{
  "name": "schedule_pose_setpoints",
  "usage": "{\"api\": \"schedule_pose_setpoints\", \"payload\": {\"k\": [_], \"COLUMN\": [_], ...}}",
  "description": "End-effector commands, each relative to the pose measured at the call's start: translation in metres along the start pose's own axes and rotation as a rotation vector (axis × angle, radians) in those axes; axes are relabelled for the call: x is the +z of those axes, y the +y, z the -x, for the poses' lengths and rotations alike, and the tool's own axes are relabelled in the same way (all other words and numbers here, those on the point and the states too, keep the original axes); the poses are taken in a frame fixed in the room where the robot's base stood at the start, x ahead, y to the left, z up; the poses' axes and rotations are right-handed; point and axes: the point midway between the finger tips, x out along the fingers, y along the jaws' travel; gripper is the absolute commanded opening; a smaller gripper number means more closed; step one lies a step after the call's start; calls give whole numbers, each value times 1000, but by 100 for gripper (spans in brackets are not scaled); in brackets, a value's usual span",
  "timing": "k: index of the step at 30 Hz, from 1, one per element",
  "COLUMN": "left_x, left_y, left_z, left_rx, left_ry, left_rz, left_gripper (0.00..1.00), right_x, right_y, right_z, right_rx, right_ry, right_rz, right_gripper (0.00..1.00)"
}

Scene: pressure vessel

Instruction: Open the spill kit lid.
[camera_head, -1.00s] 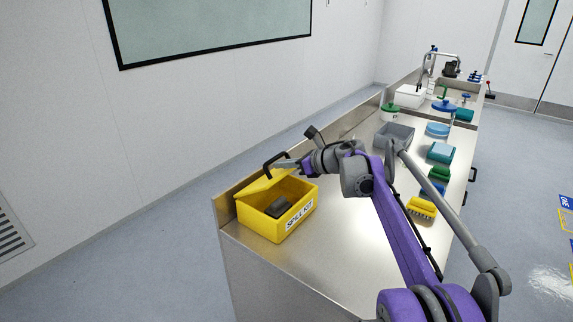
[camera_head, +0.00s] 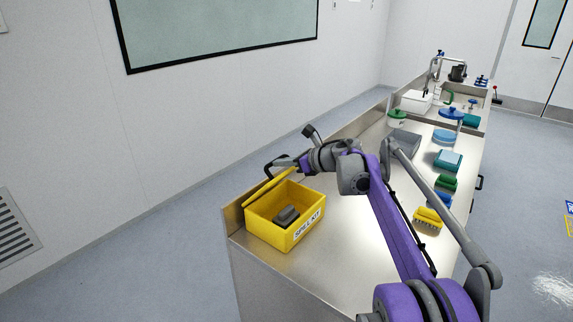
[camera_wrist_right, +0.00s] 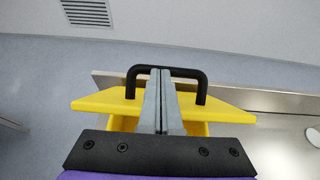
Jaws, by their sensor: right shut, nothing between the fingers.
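The yellow spill kit box (camera_head: 277,232) stands at the near left end of the steel counter, with a white label on its front. Its lid (camera_head: 268,188) is tilted up at the back edge, and the box's inside shows with dark grey items (camera_head: 287,216) in it. The lid (camera_wrist_right: 105,100) and its black handle (camera_wrist_right: 200,78) show in the right wrist view. My right gripper (camera_head: 277,162) is at the raised lid, by the handle. In the right wrist view its fingers (camera_wrist_right: 160,72) are shut together and overlap the handle's middle; whether they touch it is unclear. My left gripper is out of view.
The steel counter (camera_head: 330,232) is clear to the right of the box. A wall with a window stands behind.

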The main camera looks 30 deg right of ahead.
Motion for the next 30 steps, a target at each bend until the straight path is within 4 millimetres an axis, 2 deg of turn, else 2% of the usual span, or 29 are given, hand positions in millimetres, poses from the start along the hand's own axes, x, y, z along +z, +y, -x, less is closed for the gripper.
{"api": "schedule_pose_setpoints", "payload": {"k": [1, 3, 15, 21, 30], "left_x": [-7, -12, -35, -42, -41], "left_y": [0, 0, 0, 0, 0], "left_z": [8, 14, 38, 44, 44], "left_rx": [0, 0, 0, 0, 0], "left_ry": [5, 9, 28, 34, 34], "left_rz": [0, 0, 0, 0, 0], "left_gripper": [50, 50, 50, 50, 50], "right_x": [12, 20, 54, 60, 58], "right_y": [1, 0, 0, 0, -1], "right_z": [-4, -11, -63, -85, -89], "right_rx": [2, 2, 3, 1, 0], "right_ry": [-3, -2, -2, -1, 0], "right_rz": [2, 3, 3, 2, 1], "right_gripper": [0, 0, 0, 0, 0]}}
